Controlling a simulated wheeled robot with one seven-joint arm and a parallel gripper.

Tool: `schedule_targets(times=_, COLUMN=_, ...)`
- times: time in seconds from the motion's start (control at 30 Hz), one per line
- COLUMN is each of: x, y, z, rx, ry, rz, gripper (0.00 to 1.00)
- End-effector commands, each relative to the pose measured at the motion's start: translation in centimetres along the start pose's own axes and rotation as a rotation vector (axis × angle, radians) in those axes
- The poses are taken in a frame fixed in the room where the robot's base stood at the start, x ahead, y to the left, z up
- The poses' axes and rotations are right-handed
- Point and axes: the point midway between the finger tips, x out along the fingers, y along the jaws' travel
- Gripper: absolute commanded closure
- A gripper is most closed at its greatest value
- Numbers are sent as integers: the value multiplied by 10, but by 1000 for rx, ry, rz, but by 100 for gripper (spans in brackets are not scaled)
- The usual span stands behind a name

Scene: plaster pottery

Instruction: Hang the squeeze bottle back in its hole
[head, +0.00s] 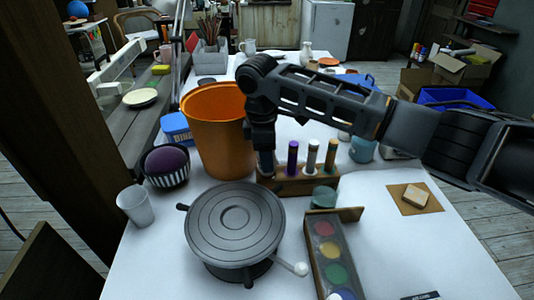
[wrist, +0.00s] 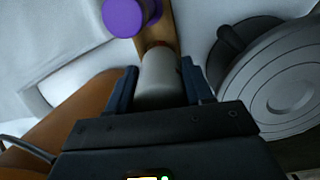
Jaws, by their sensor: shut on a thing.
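My gripper (head: 264,148) points down over the rack's left end. It is shut on a pale grey squeeze bottle (wrist: 160,78), which shows between the two dark fingers in the wrist view. The held bottle (head: 266,164) is upright at the left end of the rack, beside the purple-capped one. The hole and the bottle's lower end are hidden, so I cannot tell how deep it sits.
An orange bucket (head: 213,135) stands close left of my gripper. A grey banding wheel (head: 235,222) is in front of the rack, and a paint box (head: 330,250) lies front right. A striped bowl (head: 165,170) and a cup (head: 135,206) are at left.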

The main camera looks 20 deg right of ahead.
Motion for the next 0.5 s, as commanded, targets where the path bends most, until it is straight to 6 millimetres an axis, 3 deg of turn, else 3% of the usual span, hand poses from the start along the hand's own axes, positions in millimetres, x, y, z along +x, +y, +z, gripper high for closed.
schedule_targets(times=0.4, x=6, y=0, z=-1, rx=-1, ry=1, rz=-1, gripper=58)
schedule_targets(times=0.43, x=6, y=0, z=-1, rx=-1, ry=1, rz=0, gripper=48)
schedule_targets(times=0.5, x=6, y=0, z=-1, rx=-1, ry=1, rz=0, gripper=42)
